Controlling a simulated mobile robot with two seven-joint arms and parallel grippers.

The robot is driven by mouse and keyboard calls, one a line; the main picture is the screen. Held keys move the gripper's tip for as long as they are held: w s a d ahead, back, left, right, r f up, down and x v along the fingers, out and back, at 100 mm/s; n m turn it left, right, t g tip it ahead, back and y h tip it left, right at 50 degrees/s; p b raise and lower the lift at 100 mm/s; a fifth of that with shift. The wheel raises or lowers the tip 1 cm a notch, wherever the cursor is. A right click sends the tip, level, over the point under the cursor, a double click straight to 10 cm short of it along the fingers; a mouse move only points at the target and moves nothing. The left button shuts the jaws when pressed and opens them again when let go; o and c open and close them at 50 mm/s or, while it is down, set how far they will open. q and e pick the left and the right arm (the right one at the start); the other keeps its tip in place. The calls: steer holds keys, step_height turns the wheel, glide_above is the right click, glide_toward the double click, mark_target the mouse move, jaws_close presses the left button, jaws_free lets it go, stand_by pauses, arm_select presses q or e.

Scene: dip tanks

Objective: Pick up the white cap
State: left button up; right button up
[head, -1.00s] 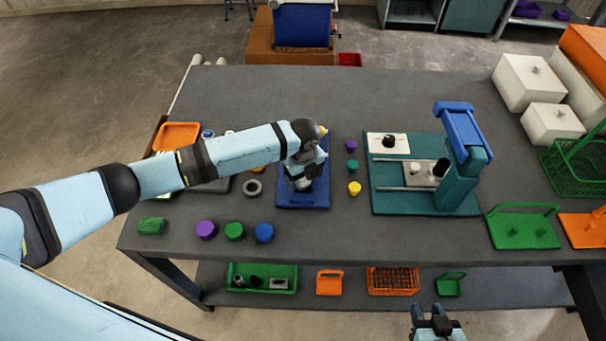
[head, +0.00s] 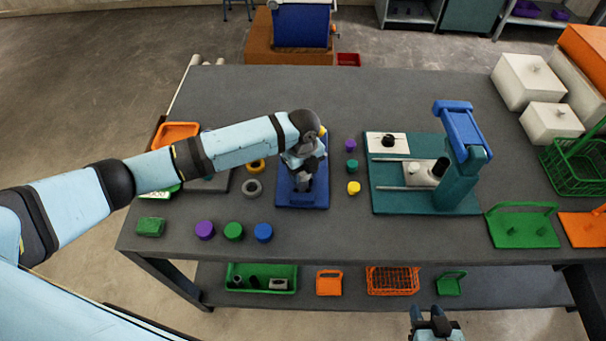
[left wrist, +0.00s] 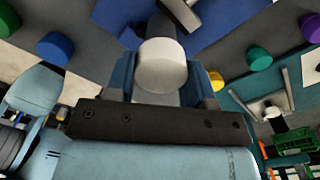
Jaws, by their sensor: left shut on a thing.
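The white cap (left wrist: 162,66) is between the fingers of my left gripper in the left wrist view, its round pale face toward the camera. My left gripper (head: 303,182) is shut on it, over the blue plate (head: 315,199) on the table in the head view. The cap is mostly hidden by the gripper in the head view, and I cannot tell there how high it is held. My right gripper (head: 431,317) is at the bottom edge of the head view, empty, with its fingers apart.
Purple (head: 205,230), green (head: 234,231) and blue (head: 264,232) caps stand at the table's front. Small purple, green and yellow (head: 353,187) pieces stand right of the plate. A teal press fixture (head: 425,203) stands further right. The front middle of the table is clear.

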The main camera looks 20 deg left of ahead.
arm_select(q)
step_height(320, 180, up, 22)
steer(key=p, duration=0.3)
stand_by(0.8)
steer(key=shift+f, duration=0.1)
